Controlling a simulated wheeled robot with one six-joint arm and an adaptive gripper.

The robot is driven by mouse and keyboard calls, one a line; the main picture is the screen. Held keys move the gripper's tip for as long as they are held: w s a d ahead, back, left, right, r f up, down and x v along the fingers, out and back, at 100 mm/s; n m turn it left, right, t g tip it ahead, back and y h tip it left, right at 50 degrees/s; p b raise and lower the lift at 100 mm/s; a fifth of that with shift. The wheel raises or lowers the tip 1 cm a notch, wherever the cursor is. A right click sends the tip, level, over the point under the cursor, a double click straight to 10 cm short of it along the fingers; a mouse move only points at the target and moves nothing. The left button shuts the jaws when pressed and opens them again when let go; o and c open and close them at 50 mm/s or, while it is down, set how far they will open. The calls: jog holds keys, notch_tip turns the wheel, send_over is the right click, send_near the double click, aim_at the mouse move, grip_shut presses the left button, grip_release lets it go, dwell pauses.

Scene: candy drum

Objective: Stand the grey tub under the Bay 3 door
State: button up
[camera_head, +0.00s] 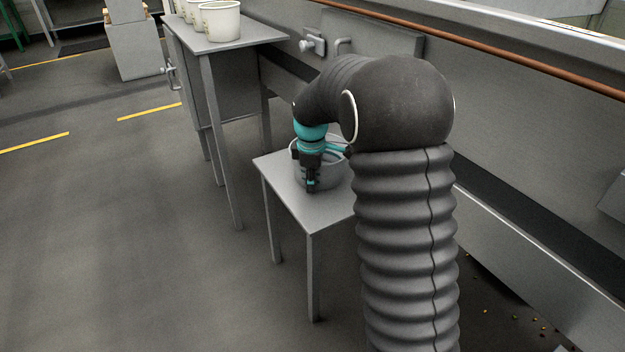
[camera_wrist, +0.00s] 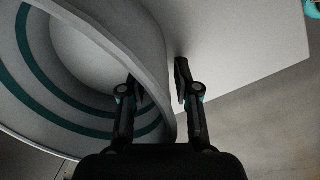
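The grey tub (camera_head: 332,178) stands upright on a small grey table (camera_head: 315,214). Its inside, with teal rings, fills the left of the wrist view (camera_wrist: 85,45). My gripper (camera_head: 311,186) points down at the tub's near side. In the wrist view my gripper (camera_wrist: 160,85) has one finger inside the tub and one outside, with the wall between them. The fingers are apart, and a gap shows between the outer finger and the wall. A panel with a handle (camera_head: 375,55) is on the machine side behind; no bay number is readable.
A taller grey table (camera_head: 250,32) at the back left carries several white tubs (camera_head: 220,20). The long metal machine wall (camera_head: 520,130) bounds the right side. Small yellowish bits lie on the floor at lower right. The floor at left is clear, with yellow lines.

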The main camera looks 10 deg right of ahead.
notch_tip(320, 180, up, 11)
jog(key=s+p, duration=0.1)
jog(key=s+r+m+t, duration=0.1)
jog(key=s+r+m, duration=0.2)
jog(key=s+r, duration=0.45)
jog(key=s+f+m+t, duration=0.1)
jog(key=s+m, duration=0.4)
jog(key=s, duration=0.8)
jog(key=s+f+m+t, duration=0.2)
jog(key=s+m, duration=0.3)
jog(key=s, duration=0.7)
jog(key=shift+s+a+f+m+y, duration=0.15)
jog(key=shift+s+f+m+y, duration=0.2)
jog(key=shift+f, duration=0.55)
